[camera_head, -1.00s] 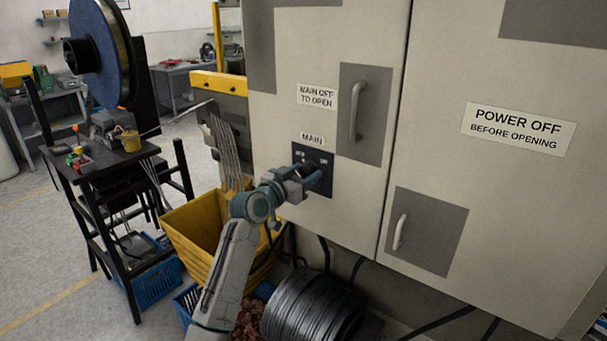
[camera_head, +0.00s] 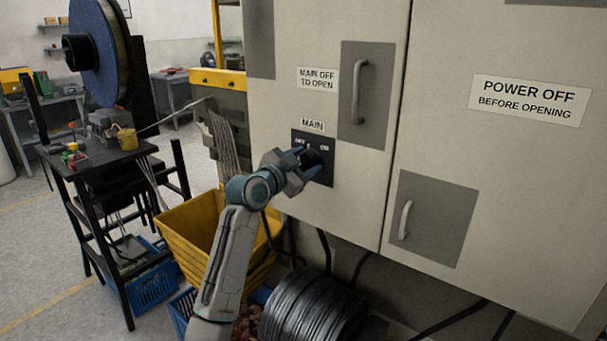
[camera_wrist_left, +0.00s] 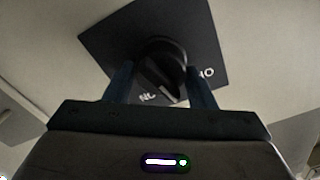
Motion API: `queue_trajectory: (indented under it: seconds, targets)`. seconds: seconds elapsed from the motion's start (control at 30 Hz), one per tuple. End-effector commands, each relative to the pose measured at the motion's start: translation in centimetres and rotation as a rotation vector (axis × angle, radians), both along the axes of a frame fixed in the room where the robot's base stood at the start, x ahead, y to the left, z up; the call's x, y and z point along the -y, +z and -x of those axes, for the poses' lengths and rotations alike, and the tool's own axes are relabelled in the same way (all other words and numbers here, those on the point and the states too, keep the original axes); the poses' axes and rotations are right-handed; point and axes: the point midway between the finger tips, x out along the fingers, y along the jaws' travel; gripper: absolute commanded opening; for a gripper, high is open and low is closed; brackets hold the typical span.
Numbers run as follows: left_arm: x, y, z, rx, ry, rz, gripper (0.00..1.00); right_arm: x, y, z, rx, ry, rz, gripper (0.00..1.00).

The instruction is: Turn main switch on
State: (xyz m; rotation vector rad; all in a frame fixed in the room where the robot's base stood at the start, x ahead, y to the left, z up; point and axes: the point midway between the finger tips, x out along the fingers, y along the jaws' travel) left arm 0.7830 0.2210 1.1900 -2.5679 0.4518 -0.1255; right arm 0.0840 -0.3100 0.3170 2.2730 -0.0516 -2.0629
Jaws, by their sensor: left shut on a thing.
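The main switch is a black round knob (camera_head: 312,159) on a dark square plate (camera_head: 326,173) with small white labels, below the "MAIN" sign on the grey cabinet. In the left wrist view the knob (camera_wrist_left: 163,62) has a raised ridge, and the plate (camera_wrist_left: 118,38) appears turned, with its white letters upside down. My left gripper (camera_head: 306,165) is at the plate, shut on the knob, with one finger on each side of it. The gripper partly hides the knob and labels in the head view, so I cannot tell its exact setting. My right gripper is out of view.
Cabinet doors carry a handle (camera_head: 358,92) above right of the switch and a lower handle (camera_head: 405,219). A yellow bin (camera_head: 190,240) and a black cable coil (camera_head: 312,308) stand below. A black stand (camera_head: 95,160) with a blue reel is at left.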

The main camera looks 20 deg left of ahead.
Motion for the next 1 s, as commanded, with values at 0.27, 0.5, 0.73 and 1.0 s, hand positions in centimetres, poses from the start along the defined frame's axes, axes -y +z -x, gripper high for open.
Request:
queue_trajectory:
  seconds: [0.27,0.5,0.73,1.0]
  targets:
    - [0.1,-0.4,0.0,0.093,0.000,-0.246,0.27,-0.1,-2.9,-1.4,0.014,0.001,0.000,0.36]
    - [0.2,-0.4,0.1,0.171,0.002,-0.462,0.27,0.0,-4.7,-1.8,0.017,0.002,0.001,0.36]
    - [0.2,-0.4,0.1,0.243,0.002,-0.659,0.27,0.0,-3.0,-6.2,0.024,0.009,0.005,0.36]
    - [0.3,-0.4,0.1,0.310,0.002,-0.843,0.27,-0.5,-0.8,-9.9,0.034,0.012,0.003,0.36]
